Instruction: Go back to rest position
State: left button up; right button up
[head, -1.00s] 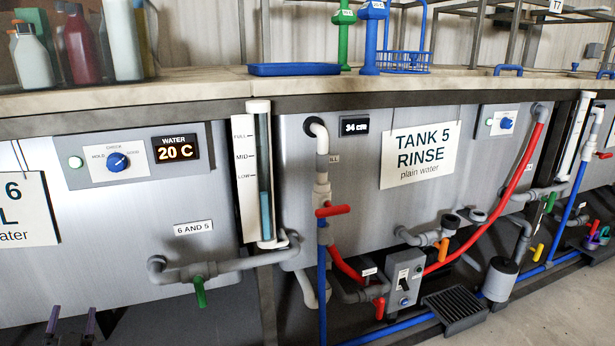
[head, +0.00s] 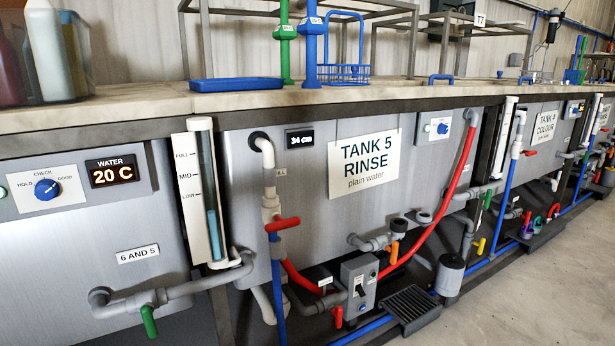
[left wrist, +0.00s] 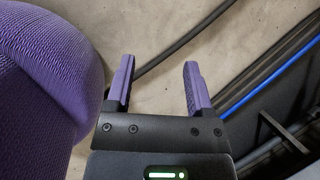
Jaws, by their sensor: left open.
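My left gripper (left wrist: 157,88) shows in the left wrist view with its two purple fingers apart and nothing between them. Bare concrete floor (left wrist: 160,40) lies beyond the fingertips. A purple rounded part of my own body fills the left of that view. Neither gripper shows in the head view. My right gripper is not in any view.
Tank 5 (head: 300,180) stands ahead with its rinse sign (head: 363,165), a red hose (head: 447,190) and a grey switch box (head: 359,283). A green-handled valve (head: 149,320) is at lower left. Tank 4 (head: 505,140) is farther right. Open floor (head: 520,300) lies at lower right. A blue pipe (left wrist: 270,85) runs near my left gripper.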

pick_arm(q)
jog(key=d+n+h+p, duration=0.1)
jog(key=d+h+p, duration=0.2)
jog(key=d, duration=1.1)
jog(key=w+r+t+p, duration=0.1)
jog(key=w+r+p, duration=0.3)
jog(key=r+p, duration=1.1)
jog(key=shift+a+t+p, duration=0.2)
jog(key=shift+t+p, duration=0.15)
jog(key=shift+t, duration=0.05)
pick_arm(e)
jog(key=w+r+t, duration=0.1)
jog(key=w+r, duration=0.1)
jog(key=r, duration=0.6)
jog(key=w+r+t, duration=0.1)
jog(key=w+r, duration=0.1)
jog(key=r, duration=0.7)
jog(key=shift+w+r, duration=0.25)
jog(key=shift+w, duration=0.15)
